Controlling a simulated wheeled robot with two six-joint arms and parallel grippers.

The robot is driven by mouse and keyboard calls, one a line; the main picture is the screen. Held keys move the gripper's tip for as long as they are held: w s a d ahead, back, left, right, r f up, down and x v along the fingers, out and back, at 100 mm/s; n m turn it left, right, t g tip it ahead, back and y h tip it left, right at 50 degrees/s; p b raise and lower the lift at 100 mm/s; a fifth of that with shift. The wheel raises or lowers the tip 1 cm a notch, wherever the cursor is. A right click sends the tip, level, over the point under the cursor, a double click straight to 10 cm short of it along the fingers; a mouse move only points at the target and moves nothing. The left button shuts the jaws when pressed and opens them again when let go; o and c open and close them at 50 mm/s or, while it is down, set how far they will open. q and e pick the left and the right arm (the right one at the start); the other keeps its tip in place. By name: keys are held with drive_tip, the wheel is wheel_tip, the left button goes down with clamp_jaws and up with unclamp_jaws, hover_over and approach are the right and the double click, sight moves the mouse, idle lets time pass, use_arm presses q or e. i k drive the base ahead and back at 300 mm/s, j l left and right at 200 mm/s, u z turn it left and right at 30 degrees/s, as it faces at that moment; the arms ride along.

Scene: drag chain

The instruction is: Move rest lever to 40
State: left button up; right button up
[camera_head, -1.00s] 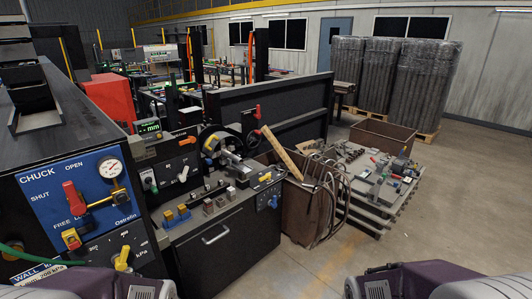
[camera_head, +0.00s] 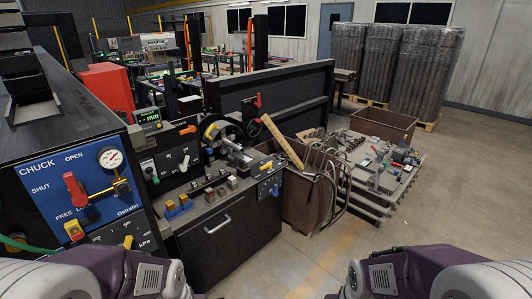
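I cannot tell which lever is the rest lever, and no mark reading 40 is legible. A white-handled lever (camera_head: 184,163) and a smaller lever with a pale end (camera_head: 150,171) sit on dark panels beside the blue panel. An orange lever (camera_head: 188,130) sits above them. A red lever (camera_head: 75,187) is on the blue CHUCK panel (camera_head: 50,212), marked OPEN, SHUT and FREE. A yellow lever (camera_head: 267,165) is on the cabinet's right end. My two arms show at the bottom left and bottom right, apart from the levers. Neither gripper is in view.
A dark cabinet (camera_head: 200,252) with a bar handle stands in front. A rusty bin (camera_head: 307,202) with a wooden plank and hoses stands right of it. A loaded pallet (camera_head: 375,192) lies further right. Open floor (camera_head: 475,195) is at the right.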

sight(268, 165)
drive_tip(key=i+l, duration=0.3)
drive_tip(key=i, duration=0.15)
drive_tip(key=i+l, duration=0.3)
drive_tip(key=i, duration=0.2)
drive_tip(key=i+l+z, duration=0.1)
drive_tip(key=i+l, duration=0.2)
drive_tip(key=i, duration=0.15)
drive_tip(key=i+l, duration=0.25)
drive_tip(key=i, duration=0.2)
drive_tip(key=i+l, duration=0.25)
drive_tip(key=i, duration=0.25)
drive_tip(key=z, duration=0.05)
